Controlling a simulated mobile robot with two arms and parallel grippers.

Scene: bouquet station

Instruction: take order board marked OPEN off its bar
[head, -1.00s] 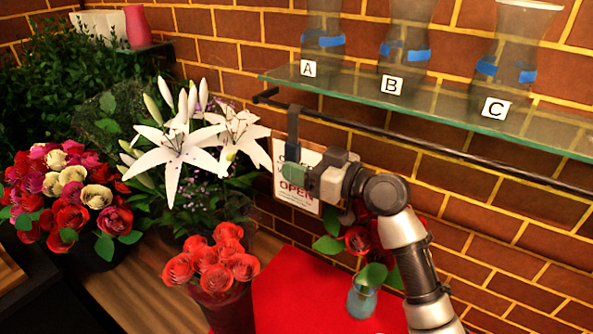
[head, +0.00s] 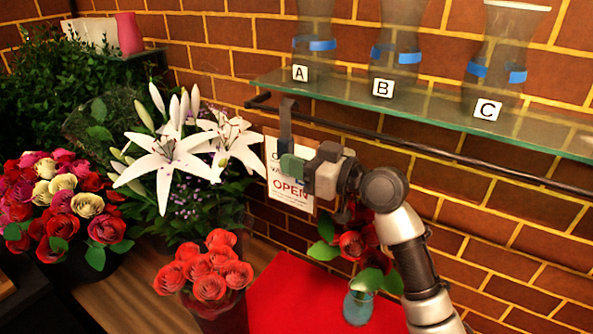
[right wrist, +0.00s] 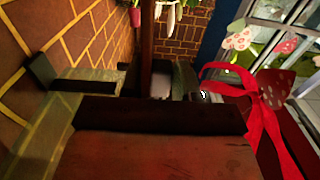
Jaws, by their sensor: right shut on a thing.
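The white order board (head: 288,196) with red OPEN lettering hangs upright in front of the brick wall in the head view. A dark hanger strap (head: 286,122) rises from it to the dark bar (head: 345,127) under the glass shelf. The strap's top shows slightly above the bar line; I cannot tell if it still touches the bar. My right gripper (head: 298,168) is shut on the hanger, in front of the board, hiding part of its text. The right wrist view is dark and close, and the grip is unclear there. My left gripper is not in view.
The glass shelf (head: 420,102) with vases labelled A, B and C is just above the bar. White lilies (head: 172,160) stand close left of the board. Red roses (head: 210,270) and a blue vase (head: 358,305) with a red flower stand below.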

